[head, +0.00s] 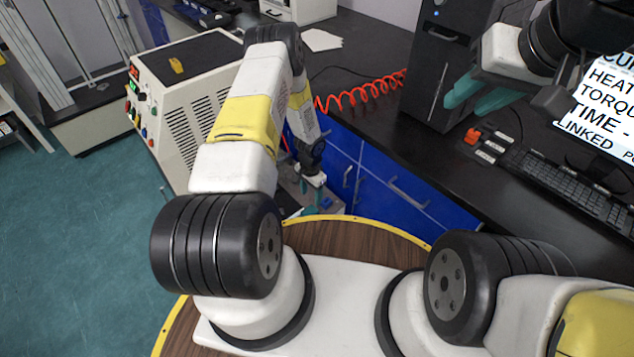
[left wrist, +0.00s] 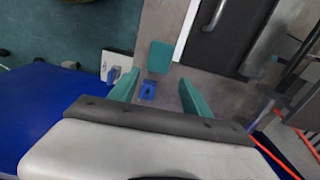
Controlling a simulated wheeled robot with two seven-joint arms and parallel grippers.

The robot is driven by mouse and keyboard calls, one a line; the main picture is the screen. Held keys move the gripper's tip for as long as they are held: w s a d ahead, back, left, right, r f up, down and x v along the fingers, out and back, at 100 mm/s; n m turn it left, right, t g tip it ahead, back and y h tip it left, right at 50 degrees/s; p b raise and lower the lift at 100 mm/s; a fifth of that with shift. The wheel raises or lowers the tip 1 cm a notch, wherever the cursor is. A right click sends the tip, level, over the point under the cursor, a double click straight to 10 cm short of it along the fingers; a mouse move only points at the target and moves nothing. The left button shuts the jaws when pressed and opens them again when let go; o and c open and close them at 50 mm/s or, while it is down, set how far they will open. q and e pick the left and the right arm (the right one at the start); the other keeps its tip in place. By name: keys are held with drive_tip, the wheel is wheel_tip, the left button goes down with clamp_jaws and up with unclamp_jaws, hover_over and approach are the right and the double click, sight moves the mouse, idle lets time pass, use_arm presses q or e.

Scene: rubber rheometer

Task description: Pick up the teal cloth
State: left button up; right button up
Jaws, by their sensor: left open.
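The teal cloth (left wrist: 160,57) is a small flat teal piece on the grey surface in the left wrist view, beyond the fingertips. I cannot make it out in the head view. My left gripper (left wrist: 158,88) has its two teal fingers apart, with the cloth just past the gap and not held. In the head view my left gripper (head: 314,190) is small and low, beside the blue cabinet. My right gripper (head: 478,98) is above the black bench at the upper right.
A small blue object (left wrist: 148,91) shows between my left fingertips. Blue cabinet doors (head: 385,188) and a white control box (head: 185,105) flank my left arm. A red coiled hose (head: 365,95) crosses behind. A keyboard (head: 570,185) and black tower (head: 440,65) stand on the bench.

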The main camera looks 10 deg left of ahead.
sight(310, 211)
use_arm(q)
drive_tip(key=f, duration=0.6)
drive_tip(key=s+f, duration=0.1)
drive_tip(key=f, duration=0.2)
drive_tip(key=shift+a, duration=0.25)
drive_tip(key=shift+r, duration=0.1)
drive_tip(key=c, duration=1.1)
drive_tip(key=shift+r, duration=0.1)
drive_tip(key=shift+r, duration=0.6)
wheel_tip(310, 211, up, 2)
drive_tip(key=shift+r, duration=0.25)
drive_tip(key=s+r, duration=0.1)
drive_tip(key=s, duration=1.5)
drive_tip(key=shift+a, duration=0.35)
